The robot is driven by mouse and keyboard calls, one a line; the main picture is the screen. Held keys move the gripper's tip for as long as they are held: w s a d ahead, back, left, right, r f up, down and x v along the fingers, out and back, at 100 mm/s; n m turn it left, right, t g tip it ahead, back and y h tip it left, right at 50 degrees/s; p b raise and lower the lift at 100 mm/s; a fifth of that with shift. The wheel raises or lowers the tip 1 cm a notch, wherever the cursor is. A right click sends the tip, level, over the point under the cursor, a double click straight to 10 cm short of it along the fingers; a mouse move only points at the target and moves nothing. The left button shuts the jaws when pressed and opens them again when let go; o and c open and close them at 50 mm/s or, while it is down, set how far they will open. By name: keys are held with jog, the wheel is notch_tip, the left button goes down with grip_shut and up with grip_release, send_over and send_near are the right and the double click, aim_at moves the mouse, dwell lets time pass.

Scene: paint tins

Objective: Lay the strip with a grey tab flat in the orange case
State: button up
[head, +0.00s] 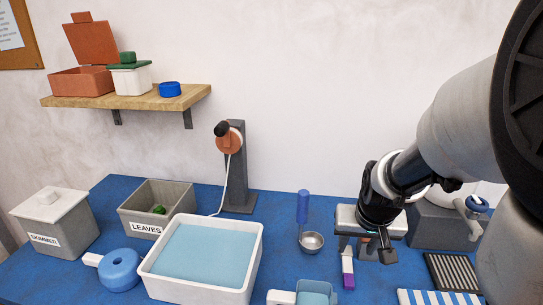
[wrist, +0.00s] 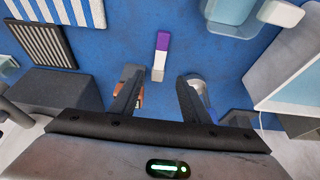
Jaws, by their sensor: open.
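A small strip (head: 348,269) lies on the blue table, white with a purple end. It also shows in the wrist view (wrist: 162,42), where its near end looks pale grey-white; I cannot tell for sure that this is a grey tab. My gripper (head: 366,250) is open and empty above the table. In the wrist view its fingertips (wrist: 161,76) stand apart on either side of the strip's near end, not visibly touching it. An orange case (head: 82,82) stands on the wall shelf at the left, its lid (head: 91,43) raised; its inside is hidden.
A white tub of blue liquid (head: 205,285) stands in the middle, near a LEAVES bin (head: 150,208) and a blue round container (head: 119,270). A steel bowl (head: 311,242) is left of my gripper. A striped dark pad (head: 455,272) lies right. A white-green box (head: 129,78) sits beside the case.

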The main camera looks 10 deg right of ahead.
jog(key=b, duration=0.1)
send_over(348, 265)
jog(key=s, duration=0.2)
jog(key=f, duration=0.5)
jog(key=shift+s+a+f, duration=0.15)
jog(key=shift+a+f, duration=0.15)
jog(key=shift+f, duration=0.05)
jog(key=shift+b+x, duration=0.85)
jog(key=shift+x, duration=1.7)
jog(key=shift+s+f, duration=0.15)
jog(key=shift+f, duration=0.05)
grip_shut()
